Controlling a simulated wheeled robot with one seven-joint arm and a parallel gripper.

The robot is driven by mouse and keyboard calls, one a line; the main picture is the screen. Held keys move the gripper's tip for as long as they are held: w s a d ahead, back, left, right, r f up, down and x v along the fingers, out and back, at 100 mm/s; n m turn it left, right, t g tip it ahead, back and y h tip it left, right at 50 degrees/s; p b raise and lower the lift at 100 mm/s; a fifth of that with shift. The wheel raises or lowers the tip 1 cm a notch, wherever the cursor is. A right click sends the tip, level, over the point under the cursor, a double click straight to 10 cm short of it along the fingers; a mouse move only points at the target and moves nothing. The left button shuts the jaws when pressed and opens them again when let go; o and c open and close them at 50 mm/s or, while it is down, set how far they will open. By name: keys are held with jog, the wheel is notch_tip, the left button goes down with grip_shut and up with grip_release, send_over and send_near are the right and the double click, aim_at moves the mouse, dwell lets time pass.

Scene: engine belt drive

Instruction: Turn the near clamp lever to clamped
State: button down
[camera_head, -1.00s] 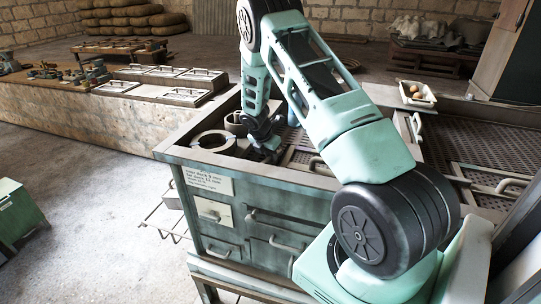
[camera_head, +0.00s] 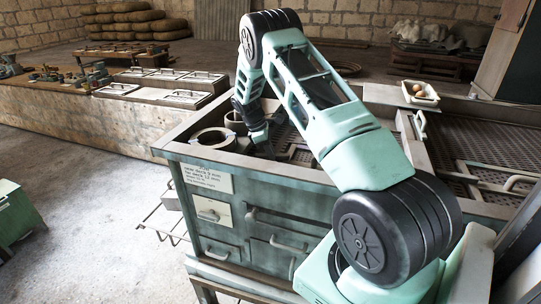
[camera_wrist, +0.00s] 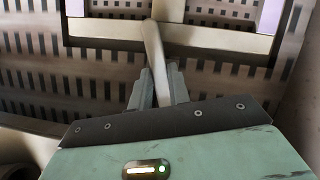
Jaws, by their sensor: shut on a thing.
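In the wrist view a pale, narrow lever (camera_wrist: 153,40) runs down from a light frame to between my fingers. My gripper (camera_wrist: 157,82) is shut on it. Its lower end is hidden between the fingers and the gripper body. In the head view my gripper (camera_head: 264,150) reaches down into the green bench's open top, just right of a round ring fitting. The lever cannot be made out there, and I cannot read its clamp position.
The green bench (camera_head: 280,190) has raised rims around its top. A perforated deck (camera_head: 480,150) lies to the right, with a small tray (camera_head: 420,93) holding egg-like objects behind. Open floor lies left.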

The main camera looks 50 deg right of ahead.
jog(key=shift+w+d+m+y+b, duration=0.1)
jog(key=shift+m+y+b, duration=0.5)
jog(key=shift+m, duration=0.9)
jog(key=c, duration=1.3)
grip_release()
jog(key=shift+g, duration=0.3)
jog(key=shift+r, duration=0.15)
jog(key=b+v, duration=0.4)
jog(key=v, duration=1.3)
jog(key=shift+r, duration=0.1)
